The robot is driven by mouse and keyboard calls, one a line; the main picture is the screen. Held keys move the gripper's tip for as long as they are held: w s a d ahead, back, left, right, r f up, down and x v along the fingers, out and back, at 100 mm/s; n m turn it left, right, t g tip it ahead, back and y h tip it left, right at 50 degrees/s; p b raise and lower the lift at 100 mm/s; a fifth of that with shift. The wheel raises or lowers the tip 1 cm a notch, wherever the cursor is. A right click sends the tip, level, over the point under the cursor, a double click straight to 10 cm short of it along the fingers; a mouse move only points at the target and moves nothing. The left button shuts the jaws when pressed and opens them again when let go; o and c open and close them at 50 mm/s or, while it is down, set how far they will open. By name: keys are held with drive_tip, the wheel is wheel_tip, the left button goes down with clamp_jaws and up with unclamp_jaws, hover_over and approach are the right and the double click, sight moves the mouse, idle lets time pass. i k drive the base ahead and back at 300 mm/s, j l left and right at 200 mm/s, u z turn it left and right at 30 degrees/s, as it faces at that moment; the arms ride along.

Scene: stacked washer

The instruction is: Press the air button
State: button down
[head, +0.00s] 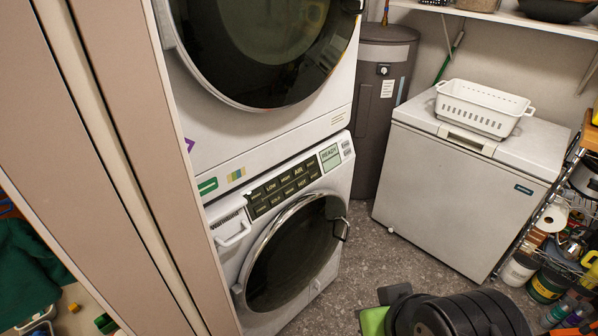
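The stacked washer's lower unit (345,172) is white, with a slanted dark control panel (270,197) above its round door (290,255). Labelled buttons fill the panel in two rows. The AIR button (298,170) is in the upper row, right of the middle, and is uncovered. A pale green display (330,157) to its right seems to read READY. A dark, ribbed shape (470,316) with a green part beside it fills the bottom right of centre, well below the panel. I cannot tell whether it is my arm or gripper. No fingers can be made out, and nothing touches the AIR button.
The upper unit (335,113) stands on top. A beige panel (100,190) stands close at the left. A white chest freezer (450,205) with a white basket (483,108) stands right, beside a dark cylindrical tank (385,90). Grey floor (365,255) is clear between washer and freezer.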

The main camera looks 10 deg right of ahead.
sight(297, 171)
drive_tip(key=i+u, duration=0.15)
drive_tip(key=u, duration=0.25)
drive_tip(key=i+l+u, duration=0.1)
drive_tip(key=u, duration=0.3)
drive_tip(key=i+l+u, duration=0.1)
drive_tip(key=u, duration=0.3)
drive_tip(key=i+l+u, duration=0.15)
drive_tip(key=u, duration=0.25)
